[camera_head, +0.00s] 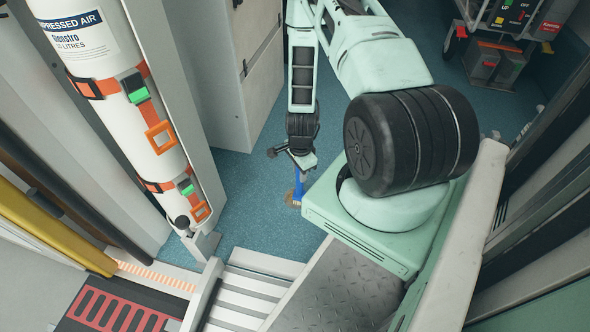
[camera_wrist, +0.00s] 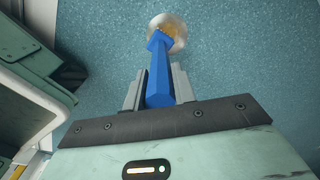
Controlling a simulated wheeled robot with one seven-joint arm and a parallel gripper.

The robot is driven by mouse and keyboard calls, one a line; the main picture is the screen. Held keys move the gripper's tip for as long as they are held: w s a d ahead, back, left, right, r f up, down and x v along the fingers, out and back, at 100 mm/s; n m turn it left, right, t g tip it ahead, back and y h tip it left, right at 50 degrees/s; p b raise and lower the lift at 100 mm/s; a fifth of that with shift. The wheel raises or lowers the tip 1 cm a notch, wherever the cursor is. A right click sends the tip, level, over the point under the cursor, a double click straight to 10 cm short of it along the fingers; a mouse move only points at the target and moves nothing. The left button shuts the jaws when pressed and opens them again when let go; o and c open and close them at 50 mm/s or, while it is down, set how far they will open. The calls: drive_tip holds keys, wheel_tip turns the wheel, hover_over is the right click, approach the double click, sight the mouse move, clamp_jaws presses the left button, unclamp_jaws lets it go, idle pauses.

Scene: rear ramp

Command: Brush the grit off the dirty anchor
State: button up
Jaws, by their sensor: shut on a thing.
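My gripper (camera_wrist: 157,84) is shut on the blue handle of a brush (camera_wrist: 158,66), which points away from the wrist. In the head view my gripper (camera_head: 297,168) is low over the blue floor, with the blue handle (camera_head: 298,186) below it. At the brush's far end a pale round thing with a tan patch (camera_wrist: 170,28) shows, likely the dirty anchor in the floor. The brush head overlaps it, and I cannot tell bristles from grit or whether they touch. In the head view only a small tan spot (camera_head: 291,198) shows there.
A white compressed-air cylinder (camera_head: 120,100) is strapped upright at the left. A grey cabinet (camera_head: 240,70) stands behind it. A ribbed ramp edge (camera_head: 245,290) and a red slotted panel (camera_head: 115,315) are in front. Blue floor (camera_head: 245,195) around the brush is clear.

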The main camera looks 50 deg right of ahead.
drive_tip(key=shift+w+d+p, duration=0.3)
drive_tip(key=shift+w+p, duration=0.55)
drive_tip(key=shift+p, duration=0.05)
drive_tip(key=shift+w+d+p, duration=0.3)
drive_tip(key=shift+w+p, duration=0.55)
idle(3.0)
